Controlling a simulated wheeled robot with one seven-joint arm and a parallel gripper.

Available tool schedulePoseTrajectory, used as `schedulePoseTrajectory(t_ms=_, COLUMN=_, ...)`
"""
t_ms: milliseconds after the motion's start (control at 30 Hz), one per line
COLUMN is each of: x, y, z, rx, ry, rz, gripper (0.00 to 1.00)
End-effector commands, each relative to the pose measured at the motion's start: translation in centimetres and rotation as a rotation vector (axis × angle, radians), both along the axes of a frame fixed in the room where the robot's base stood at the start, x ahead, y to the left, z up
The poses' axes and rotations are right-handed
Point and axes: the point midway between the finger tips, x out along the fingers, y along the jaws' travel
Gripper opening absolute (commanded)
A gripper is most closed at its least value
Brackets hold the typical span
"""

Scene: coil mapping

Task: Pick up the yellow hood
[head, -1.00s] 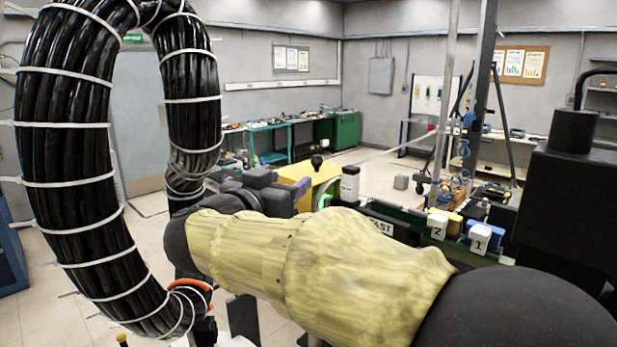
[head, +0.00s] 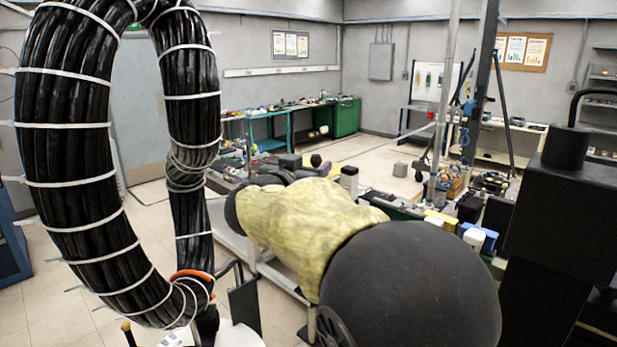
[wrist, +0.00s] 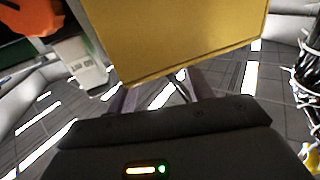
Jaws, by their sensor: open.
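The yellow hood (wrist: 180,38) fills the upper middle of the wrist view as a broad flat panel with a straight lower edge. My gripper (wrist: 162,90) is open, its two purple-grey fingers apart below that edge. The fingertips run up to or behind the panel, and I cannot tell whether they touch it. The fingers are mostly hidden there.
A white block with lettering (wrist: 82,62) and an orange part (wrist: 30,16) are left of the hood in the wrist view. Dark cabling (wrist: 307,70) is at right. In the head view, blue (head: 480,236) and white blocks stand right of my arm.

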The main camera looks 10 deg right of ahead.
Motion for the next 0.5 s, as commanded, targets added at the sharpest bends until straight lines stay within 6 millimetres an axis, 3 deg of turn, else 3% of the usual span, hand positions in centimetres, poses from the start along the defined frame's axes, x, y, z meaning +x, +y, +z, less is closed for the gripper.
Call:
schedulePoseTrajectory(t_ms=300, x=3.5, y=-2.0, z=0.3, rx=-0.004, ry=0.002, rz=-0.004, gripper=0.51)
schedulePoseTrajectory(t_ms=500, x=4.4, y=-2.6, z=0.0, rx=-0.001, ry=0.001, rz=-0.001, gripper=0.51)
